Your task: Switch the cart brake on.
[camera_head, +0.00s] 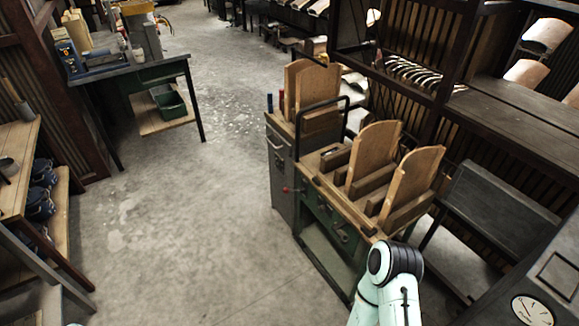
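The cart (322,250) stands right of the middle, a dark metal frame with a wooden top and a black push handle (322,107). Upright wooden boards (412,188) stand in slots on its top. A small red knob (286,190) shows at its near left side, beside a grey cabinet (280,178); I cannot tell whether it is the brake or how it is set. The cart's wheels are hidden or too dark to make out. A pale green and black link of my arm is at the bottom, close to the cart's near end. Neither gripper shows.
A workbench (130,66) with a green bin (168,101) stands at the upper left. A wooden shelf with blue pots (40,203) is at the left edge. Dark racks (500,125) and a gauge (533,309) are on the right. The concrete floor left of the cart is clear.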

